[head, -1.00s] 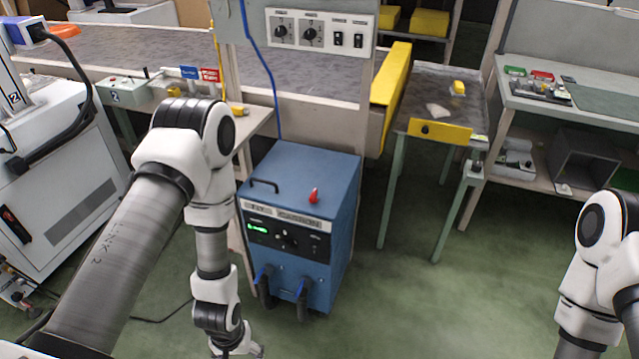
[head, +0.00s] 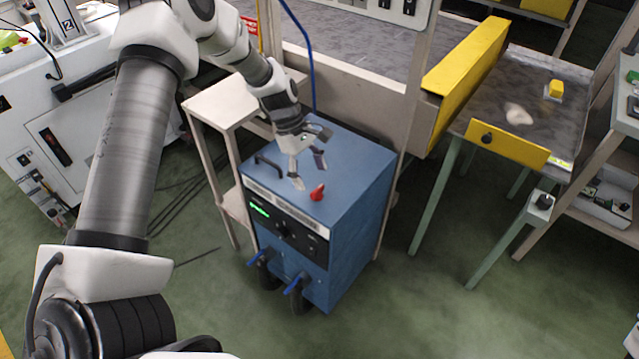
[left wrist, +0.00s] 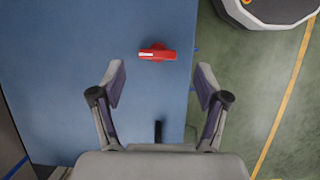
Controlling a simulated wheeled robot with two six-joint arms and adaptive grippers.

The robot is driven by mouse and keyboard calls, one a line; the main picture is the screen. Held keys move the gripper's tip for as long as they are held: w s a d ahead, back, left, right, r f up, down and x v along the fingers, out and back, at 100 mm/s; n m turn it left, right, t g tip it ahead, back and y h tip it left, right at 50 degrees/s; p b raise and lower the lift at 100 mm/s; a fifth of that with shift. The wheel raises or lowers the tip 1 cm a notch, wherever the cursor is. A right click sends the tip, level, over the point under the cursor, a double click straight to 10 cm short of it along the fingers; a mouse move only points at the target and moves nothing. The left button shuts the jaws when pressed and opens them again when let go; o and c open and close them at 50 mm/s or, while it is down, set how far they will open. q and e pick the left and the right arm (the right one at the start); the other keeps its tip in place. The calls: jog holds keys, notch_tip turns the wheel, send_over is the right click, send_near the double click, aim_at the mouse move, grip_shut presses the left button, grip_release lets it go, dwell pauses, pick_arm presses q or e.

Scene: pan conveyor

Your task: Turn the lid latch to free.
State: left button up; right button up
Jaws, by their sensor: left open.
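The lid latch, a small red knob (head: 317,192), stands on the top of the blue cabinet (head: 350,177) near its front edge. In the left wrist view the red latch (left wrist: 157,53) lies crosswise on the blue lid (left wrist: 60,70), ahead of the fingertips and between their lines. My left gripper (head: 309,170) is above the cabinet top, just behind and left of the latch. My right gripper is not in view.
A black handle (head: 270,166) is on the cabinet's top left. Blue-handled connectors (head: 294,285) stick out of its front. A small table (head: 225,103) stands to the left. A yellow guard (head: 465,72) and a grey tray table (head: 520,110) are at the right. The green floor in front is clear.

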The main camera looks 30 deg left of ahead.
aim_at(317, 189)
pick_arm(q)
jog(key=x, duration=0.4)
jog(key=shift+w+f, duration=0.1)
jog(key=shift+w, duration=0.2)
jog(key=shift+s, duration=0.15)
jog(key=c, duration=1.2)
jog(key=shift+o, duration=0.2)
